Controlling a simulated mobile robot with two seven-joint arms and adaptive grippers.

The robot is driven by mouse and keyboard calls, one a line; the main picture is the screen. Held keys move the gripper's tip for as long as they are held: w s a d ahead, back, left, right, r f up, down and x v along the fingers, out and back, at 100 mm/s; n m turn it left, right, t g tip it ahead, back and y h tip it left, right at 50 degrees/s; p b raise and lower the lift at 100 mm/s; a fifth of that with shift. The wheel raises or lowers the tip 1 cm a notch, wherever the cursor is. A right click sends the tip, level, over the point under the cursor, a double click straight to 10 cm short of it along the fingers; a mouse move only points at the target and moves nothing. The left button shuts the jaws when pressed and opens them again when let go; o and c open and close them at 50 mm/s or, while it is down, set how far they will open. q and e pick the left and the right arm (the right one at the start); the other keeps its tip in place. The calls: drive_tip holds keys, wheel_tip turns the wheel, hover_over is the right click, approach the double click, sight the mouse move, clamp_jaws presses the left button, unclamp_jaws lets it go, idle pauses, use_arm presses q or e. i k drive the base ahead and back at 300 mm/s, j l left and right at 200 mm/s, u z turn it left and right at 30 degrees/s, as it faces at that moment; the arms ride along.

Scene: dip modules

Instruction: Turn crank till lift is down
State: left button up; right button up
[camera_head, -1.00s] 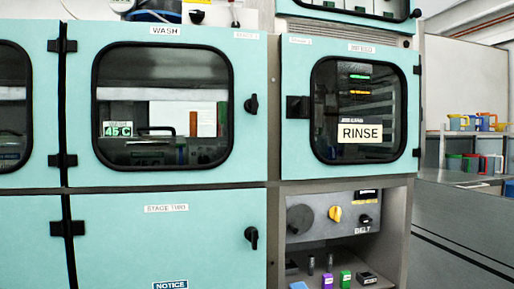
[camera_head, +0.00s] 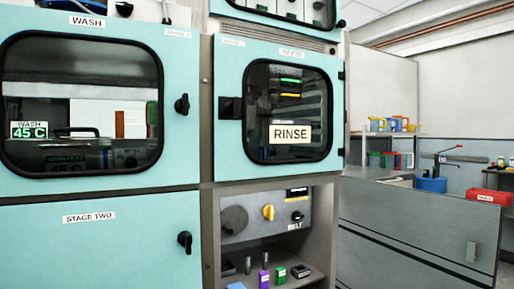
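No lift that I can make out is in view. A control panel (camera_head: 262,212) under the rinse cabinet carries a dark round disc (camera_head: 234,220), a yellow knob (camera_head: 268,212) and a black knob (camera_head: 297,216) above a belt label. I cannot tell whether any of these is a crank. Neither of my grippers shows.
The teal wash cabinet (camera_head: 180,60) and rinse cabinet (camera_head: 230,171) fill the left and middle, doors shut. Small items, including a purple one (camera_head: 264,280) and a green one (camera_head: 280,275), sit below the panel. A red bin (camera_head: 484,197) and a grey counter (camera_head: 400,232) are at right.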

sight(233, 220)
drive_tip(key=i+z, duration=0.7)
drive_tip(key=i+j, duration=0.05)
drive_tip(key=i, duration=0.05)
